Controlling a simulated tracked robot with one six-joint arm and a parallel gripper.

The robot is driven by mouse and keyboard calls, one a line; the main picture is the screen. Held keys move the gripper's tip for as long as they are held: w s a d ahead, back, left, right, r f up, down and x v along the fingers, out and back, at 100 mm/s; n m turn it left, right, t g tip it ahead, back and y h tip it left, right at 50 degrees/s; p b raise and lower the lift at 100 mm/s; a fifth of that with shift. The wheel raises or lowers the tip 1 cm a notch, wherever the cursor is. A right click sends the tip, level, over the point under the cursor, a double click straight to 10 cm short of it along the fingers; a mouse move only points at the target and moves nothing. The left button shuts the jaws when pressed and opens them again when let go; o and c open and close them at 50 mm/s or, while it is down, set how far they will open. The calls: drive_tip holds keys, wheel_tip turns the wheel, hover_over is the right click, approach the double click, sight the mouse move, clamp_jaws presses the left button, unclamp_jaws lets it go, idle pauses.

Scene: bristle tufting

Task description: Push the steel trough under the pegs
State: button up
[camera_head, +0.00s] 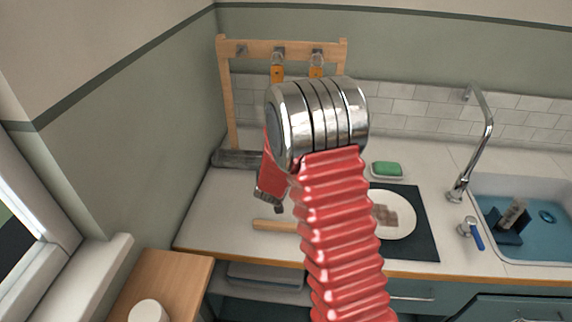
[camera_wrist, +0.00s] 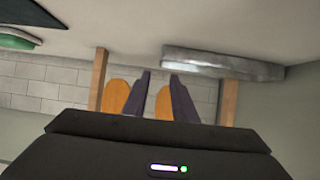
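A wooden rack (camera_head: 290,46) stands at the back of the counter with pegs along its top bar. The left peg (camera_head: 241,50) is bare. Orange pieces (camera_head: 277,74) hang from the other two visible pegs; they also show in the wrist view (camera_wrist: 115,96). The grey steel trough (camera_head: 236,158) lies on the counter at the rack's left foot, its right part hidden by my arm. In the upside-down wrist view the trough (camera_wrist: 222,64) crosses one rack post. My gripper (camera_head: 269,203) is in front of the trough, pointing down. Its dark fingers (camera_wrist: 158,78) are apart, with nothing between them.
A wooden bar (camera_head: 274,226) lies on the counter in front. A white plate (camera_head: 397,216) on a dark mat, a green sponge (camera_head: 387,169) in a dish and the sink (camera_head: 530,225) with its tap are to the right. The wall closes the left side.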

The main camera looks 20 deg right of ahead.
drive_tip(key=x, duration=1.3)
drive_tip(key=shift+w+d, duration=0.1)
drive_tip(key=shift+d, duration=0.05)
clamp_jaws()
idle(0.5)
